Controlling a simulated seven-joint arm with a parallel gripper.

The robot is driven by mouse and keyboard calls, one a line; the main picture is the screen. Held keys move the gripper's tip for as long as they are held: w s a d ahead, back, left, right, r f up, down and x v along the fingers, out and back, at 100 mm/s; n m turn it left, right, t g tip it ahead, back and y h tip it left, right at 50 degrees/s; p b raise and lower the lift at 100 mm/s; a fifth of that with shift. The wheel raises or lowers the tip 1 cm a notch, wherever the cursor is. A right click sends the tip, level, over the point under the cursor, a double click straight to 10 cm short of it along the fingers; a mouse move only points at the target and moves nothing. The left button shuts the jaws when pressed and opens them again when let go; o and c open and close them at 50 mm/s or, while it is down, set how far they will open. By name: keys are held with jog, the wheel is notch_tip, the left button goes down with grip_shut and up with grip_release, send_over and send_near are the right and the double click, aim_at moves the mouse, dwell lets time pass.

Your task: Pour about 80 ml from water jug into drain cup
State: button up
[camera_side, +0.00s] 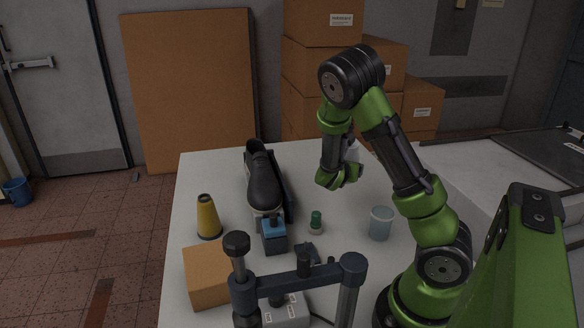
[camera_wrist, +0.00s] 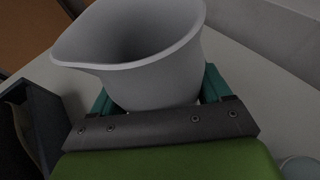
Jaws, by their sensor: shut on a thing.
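The water jug (camera_wrist: 140,50) is light grey with a spout pointing left in the wrist view. My gripper (camera_wrist: 160,92) is shut on it, with a teal finger on either side. The inside that shows looks plain grey; I cannot make out a water level. In the side view, my gripper (camera_side: 345,172) is above the back of the table and mostly hides the jug (camera_side: 353,154). A translucent pale cup (camera_side: 381,223), likely the drain cup, stands on the table at right, nearer the camera than my gripper. A round rim (camera_wrist: 300,167) shows at the wrist view's lower right corner.
A black shoe (camera_side: 262,182) sits on a stand left of my gripper. A yellow cone (camera_side: 208,217), a small green-capped bottle (camera_side: 316,222), a cardboard box (camera_side: 207,273) and a dark clamp frame (camera_side: 300,285) are also on the white table (camera_side: 195,170).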

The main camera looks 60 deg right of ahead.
jog(key=shift+s+d+r, duration=0.15)
jog(key=shift+r, duration=0.05)
jog(key=f+m+g, duration=0.1)
jog(key=s+d+f+m+g, duration=0.2)
jog(key=shift+d+f+g, duration=0.25)
jog(key=shift+g, duration=0.05)
jog(key=s+f+m+g, duration=0.1)
jog(key=s+a+f+m+g+y, duration=0.1)
jog(key=f+m+g, duration=0.1)
jog(key=s+f+m+g, duration=0.1)
jog(key=g, duration=0.1)
jog(key=shift+a+f+m+y, duration=0.2)
jog(key=shift+a+m+y, duration=0.2)
jog(key=shift+s+a+f+m+g+y, duration=0.1)
jog(key=shift+s+a+m+g+y, duration=0.2)
jog(key=shift+a+m+g, duration=0.25)
jog(key=shift+s+a, duration=0.1)
jog(key=shift+s, duration=0.05)
jog(key=shift+g, duration=0.25)
jog(key=shift+r, duration=0.2)
